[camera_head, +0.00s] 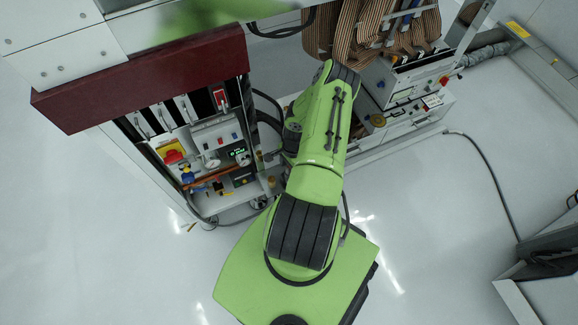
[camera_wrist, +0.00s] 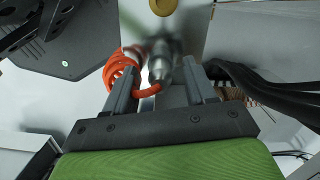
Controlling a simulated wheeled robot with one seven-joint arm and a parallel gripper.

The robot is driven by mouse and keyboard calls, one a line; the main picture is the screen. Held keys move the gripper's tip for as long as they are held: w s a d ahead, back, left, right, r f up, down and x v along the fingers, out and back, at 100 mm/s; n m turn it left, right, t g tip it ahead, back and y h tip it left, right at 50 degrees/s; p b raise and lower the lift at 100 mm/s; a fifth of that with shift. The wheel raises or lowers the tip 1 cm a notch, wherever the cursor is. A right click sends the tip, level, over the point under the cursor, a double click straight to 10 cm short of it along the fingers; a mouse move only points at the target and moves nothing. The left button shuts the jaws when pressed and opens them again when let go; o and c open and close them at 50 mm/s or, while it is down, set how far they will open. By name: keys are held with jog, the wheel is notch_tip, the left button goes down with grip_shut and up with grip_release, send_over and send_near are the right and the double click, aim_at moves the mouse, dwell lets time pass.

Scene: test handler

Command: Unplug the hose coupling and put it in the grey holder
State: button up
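In the wrist view, the metal hose coupling (camera_wrist: 159,66) with its orange hose (camera_wrist: 148,90) shows between and just beyond my two fingertips. Its far end meets a pale panel; how it is seated there is not clear. My gripper (camera_wrist: 160,72) is open, with one finger on each side of the coupling and visible gaps to both. The orange hose loops in a coil at the left finger. In the head view, my green arm hides the gripper and coupling. I cannot pick out the grey holder with certainty in either view.
Thick black cables (camera_wrist: 260,88) run close to the right finger. A dark bracket (camera_wrist: 65,45) stands at upper left in the wrist view. In the head view, an open cabinet (camera_head: 215,150) is left of my arm and brown cable bundles (camera_head: 365,35) hang beyond it.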

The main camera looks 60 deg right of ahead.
notch_tip(320, 180, up, 16)
jog(key=d+p, duration=0.1)
jog(key=p, duration=0.3)
jog(key=shift+s+d+f+p, duration=0.2)
jog(key=shift+s+d+p, duration=0.1)
jog(key=shift+d, duration=0.1)
jog(key=shift+s, duration=0.1)
dwell(0.6)
